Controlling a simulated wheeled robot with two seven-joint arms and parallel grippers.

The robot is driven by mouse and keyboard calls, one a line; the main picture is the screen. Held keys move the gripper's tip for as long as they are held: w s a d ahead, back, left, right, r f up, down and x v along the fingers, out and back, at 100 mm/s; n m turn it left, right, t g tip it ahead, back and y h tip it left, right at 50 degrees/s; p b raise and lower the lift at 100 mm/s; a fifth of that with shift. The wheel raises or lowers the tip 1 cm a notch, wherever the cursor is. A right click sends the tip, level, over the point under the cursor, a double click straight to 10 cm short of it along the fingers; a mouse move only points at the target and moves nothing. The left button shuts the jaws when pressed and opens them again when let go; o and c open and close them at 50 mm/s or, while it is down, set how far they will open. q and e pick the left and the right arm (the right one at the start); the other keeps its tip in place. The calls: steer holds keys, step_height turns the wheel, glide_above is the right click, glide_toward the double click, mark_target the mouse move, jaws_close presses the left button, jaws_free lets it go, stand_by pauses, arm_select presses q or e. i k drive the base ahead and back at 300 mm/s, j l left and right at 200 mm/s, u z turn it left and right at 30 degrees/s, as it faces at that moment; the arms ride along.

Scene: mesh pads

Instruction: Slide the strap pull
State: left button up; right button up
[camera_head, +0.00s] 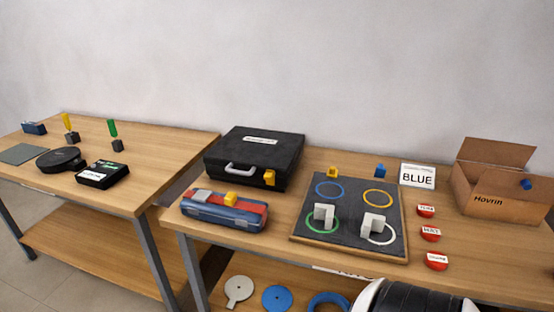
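A blue case with a red band (225,209) and grey end parts lies at the front left of the right table. A yellow block-like tab (231,198) sits on its top, near the middle, and may be the strap pull. Another yellow tab (269,177) sits at the front right of the black case (255,145), which is closed and has a light handle. Which tab is the strap pull I cannot tell for sure. Neither of my grippers is in view, and nothing touches either tab.
A dark board (352,252) with coloured rings and two pale blocks lies right of the blue case. Farther right are red discs (430,233), a BLUE sign (417,176) and an open cardboard box (497,185). A gap separates the left table (150,185).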

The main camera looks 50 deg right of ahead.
mark_target(230, 199)
steer(key=z, duration=1.3)
